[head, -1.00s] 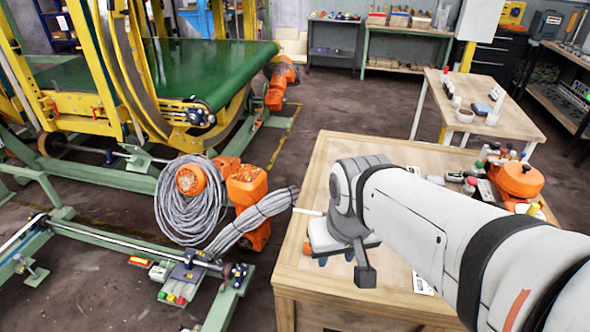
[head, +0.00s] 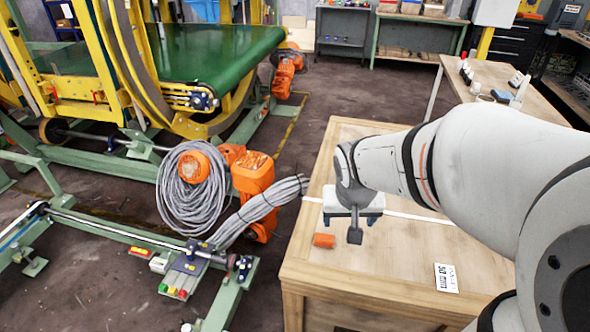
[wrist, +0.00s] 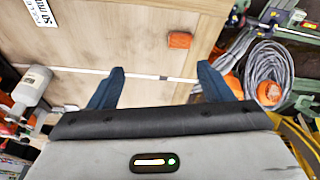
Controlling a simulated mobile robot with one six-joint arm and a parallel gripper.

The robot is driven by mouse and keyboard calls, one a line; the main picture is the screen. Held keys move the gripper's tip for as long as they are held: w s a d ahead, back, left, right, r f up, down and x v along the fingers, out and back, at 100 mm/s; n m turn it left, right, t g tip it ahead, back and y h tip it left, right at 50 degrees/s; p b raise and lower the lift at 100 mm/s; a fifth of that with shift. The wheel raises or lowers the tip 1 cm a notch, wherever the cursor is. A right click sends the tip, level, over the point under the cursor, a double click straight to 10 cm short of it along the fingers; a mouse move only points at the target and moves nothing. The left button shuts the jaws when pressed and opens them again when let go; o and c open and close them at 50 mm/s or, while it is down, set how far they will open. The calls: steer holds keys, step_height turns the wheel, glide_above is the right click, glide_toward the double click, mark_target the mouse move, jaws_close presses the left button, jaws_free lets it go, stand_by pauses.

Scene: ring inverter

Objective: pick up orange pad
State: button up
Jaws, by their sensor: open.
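The orange pad (head: 324,240) is a small orange block lying on the wooden table (head: 390,258), near its left edge. It also shows in the wrist view (wrist: 180,40), beyond my fingertips and a little to the right of the middle between them. My gripper (head: 346,214) is above the table, just behind and to the right of the pad in the head view. Its two blue fingers (wrist: 160,72) are spread wide in the wrist view, with nothing held between them. The pad is apart from both fingers.
A label card (head: 447,277) lies on the table at the front right. A white strip (head: 410,216) crosses the tabletop. An orange machine with coiled grey cable (head: 190,195) stands left of the table. Much of the tabletop around the pad is bare.

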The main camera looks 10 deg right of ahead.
mark_target(324, 237)
steer(key=shift+o, duration=0.6)
steer(key=w+a+f+b, duration=0.1)
steer(key=w+f+b, duration=0.1)
steer(key=w+f, duration=0.2)
steer(key=w+a+f+m+b, duration=0.1)
steer(key=w+f+b, duration=0.2)
steer(key=f, duration=0.7)
steer(key=shift+w+m+t, duration=0.3)
steer(key=shift+w+t, duration=0.1)
steer(key=shift+w, duration=0.45)
steer(key=b+x, duration=0.2)
steer(key=x, duration=0.5)
steer(key=shift+w+a+f, duration=0.1)
steer(key=shift+w+f, duration=0.1)
steer(key=shift+w, duration=0.1)
steer(key=shift+c, duration=0.2)
steer(key=c, duration=1)
steer(key=shift+r, duration=0.1)
step_height(324, 237, up, 10)
steer(key=p, duration=0.3)
